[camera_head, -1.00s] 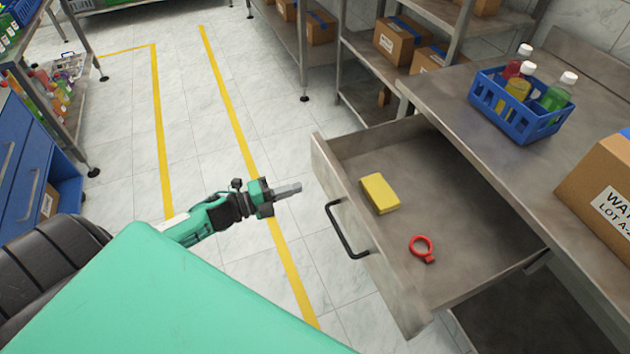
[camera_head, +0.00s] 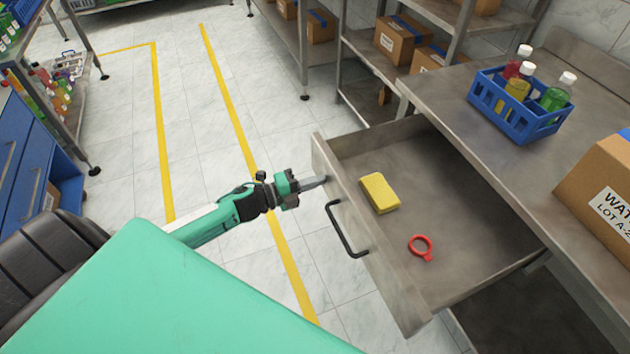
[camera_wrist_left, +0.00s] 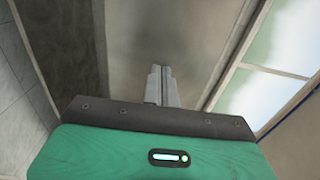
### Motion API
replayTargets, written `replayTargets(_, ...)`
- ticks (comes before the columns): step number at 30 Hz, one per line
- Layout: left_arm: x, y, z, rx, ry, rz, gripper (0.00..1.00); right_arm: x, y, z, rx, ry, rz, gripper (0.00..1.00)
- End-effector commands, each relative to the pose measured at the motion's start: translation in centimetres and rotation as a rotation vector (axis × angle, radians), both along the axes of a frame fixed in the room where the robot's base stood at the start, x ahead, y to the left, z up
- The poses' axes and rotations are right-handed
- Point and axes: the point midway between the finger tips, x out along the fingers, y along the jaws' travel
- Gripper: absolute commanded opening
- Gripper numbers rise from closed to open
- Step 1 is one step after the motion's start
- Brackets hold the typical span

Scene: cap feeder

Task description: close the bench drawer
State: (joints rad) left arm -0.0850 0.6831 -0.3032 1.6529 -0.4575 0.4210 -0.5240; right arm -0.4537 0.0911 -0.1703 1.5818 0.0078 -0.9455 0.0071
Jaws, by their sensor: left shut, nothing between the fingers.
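The bench drawer (camera_head: 455,212) stands pulled out from under the steel bench. Its front panel (camera_head: 385,275) faces left and carries a black bar handle (camera_head: 345,232). A yellow sponge-like block (camera_head: 379,193) and a red ring (camera_head: 421,247) lie inside it. My left gripper (camera_head: 322,181) is shut and empty. Its tips are at the outer face of the drawer front, above the handle in the picture; whether they touch cannot be told. In the left wrist view the shut fingers (camera_wrist_left: 162,84) point at a grey metal surface. My right gripper is not in view.
On the bench (camera_head: 450,95) stand a blue basket (camera_head: 518,118) with several bottles and a cardboard box (camera_head: 590,190). Shelves with boxes (camera_head: 397,40) stand behind. Blue drawers (camera_head: 20,165) are at the left. The tiled floor (camera_head: 225,110) left of the drawer is clear.

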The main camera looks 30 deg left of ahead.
Motion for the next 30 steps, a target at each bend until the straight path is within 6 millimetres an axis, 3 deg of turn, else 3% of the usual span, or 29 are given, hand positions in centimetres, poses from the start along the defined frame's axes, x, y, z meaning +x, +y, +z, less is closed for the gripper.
replayTargets(5,0.8,-0.6,0.0,0.000,-0.001,0.001,0.00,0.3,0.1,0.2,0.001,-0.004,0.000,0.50)
replayTargets(11,3.5,-2.6,0.1,-0.002,-0.004,0.000,0.00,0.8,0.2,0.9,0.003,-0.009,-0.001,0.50)
replayTargets(20,9.8,-7.6,0.1,-0.001,-0.004,-0.001,0.00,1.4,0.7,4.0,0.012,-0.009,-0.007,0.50)
replayTargets(30,17.3,-13.5,-0.2,0.000,-0.004,-0.001,0.00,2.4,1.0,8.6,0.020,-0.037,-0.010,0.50)
